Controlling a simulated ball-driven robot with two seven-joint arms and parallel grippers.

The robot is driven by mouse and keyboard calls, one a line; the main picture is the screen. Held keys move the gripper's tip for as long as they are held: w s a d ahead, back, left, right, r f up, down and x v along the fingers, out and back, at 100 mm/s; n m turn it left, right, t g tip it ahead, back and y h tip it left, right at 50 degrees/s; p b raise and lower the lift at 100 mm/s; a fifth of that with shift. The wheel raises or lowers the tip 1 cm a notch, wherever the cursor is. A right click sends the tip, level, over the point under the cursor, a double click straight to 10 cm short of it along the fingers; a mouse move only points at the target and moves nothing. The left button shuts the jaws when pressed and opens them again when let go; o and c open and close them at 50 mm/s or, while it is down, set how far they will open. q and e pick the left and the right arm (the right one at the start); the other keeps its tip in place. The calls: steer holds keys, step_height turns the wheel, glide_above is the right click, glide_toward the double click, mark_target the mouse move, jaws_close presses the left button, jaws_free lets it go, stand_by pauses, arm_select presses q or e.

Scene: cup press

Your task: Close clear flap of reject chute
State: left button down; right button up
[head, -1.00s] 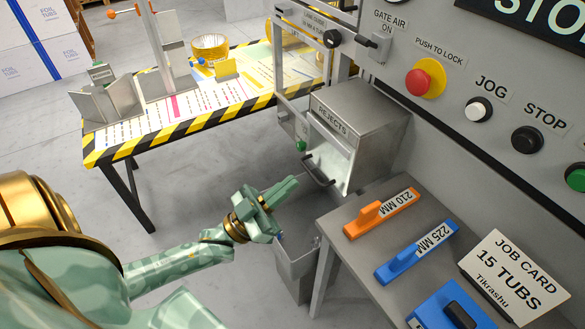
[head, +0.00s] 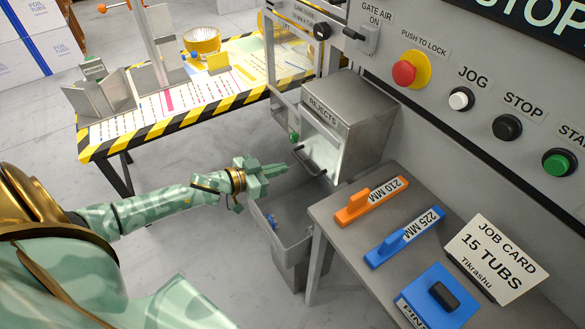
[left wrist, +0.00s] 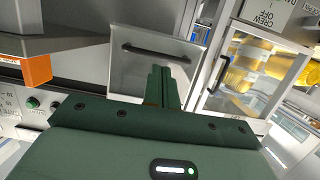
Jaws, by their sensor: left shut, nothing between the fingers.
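The reject chute is a grey metal box (head: 365,112) marked REJECTS. Its clear flap (head: 322,136) is on the front, with a dark bar handle (head: 310,160) along its lower part. I cannot tell how far the flap stands open. In the left wrist view the flap (left wrist: 135,72) and its black handle (left wrist: 155,52) are ahead of the fingers. My left gripper (head: 283,168) is shut and empty, pointing right towards the handle from the left, seemingly just short of it. Its fingers (left wrist: 160,82) overlap the flap in the left wrist view. My right gripper is out of view.
An open grey bin (head: 290,225) stands below the chute. A grey shelf (head: 340,235) to its right carries orange (head: 370,202) and blue (head: 405,236) gauges. A striped-edge table (head: 185,135) stands behind my left arm. Control buttons (head: 460,98) line the panel.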

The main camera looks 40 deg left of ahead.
mark_target(309, 148)
arm_select(q)
steer(key=b+x, duration=0.1)
steer(key=x, duration=0.3)
steer(key=shift+w+d, duration=0.1)
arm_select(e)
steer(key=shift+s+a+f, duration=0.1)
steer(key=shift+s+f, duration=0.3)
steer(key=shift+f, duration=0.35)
arm_select(q)
steer(key=shift+w+d+f+b, duration=0.1)
steer(key=shift+w+b, duration=0.15)
steer(key=shift+b, duration=0.1)
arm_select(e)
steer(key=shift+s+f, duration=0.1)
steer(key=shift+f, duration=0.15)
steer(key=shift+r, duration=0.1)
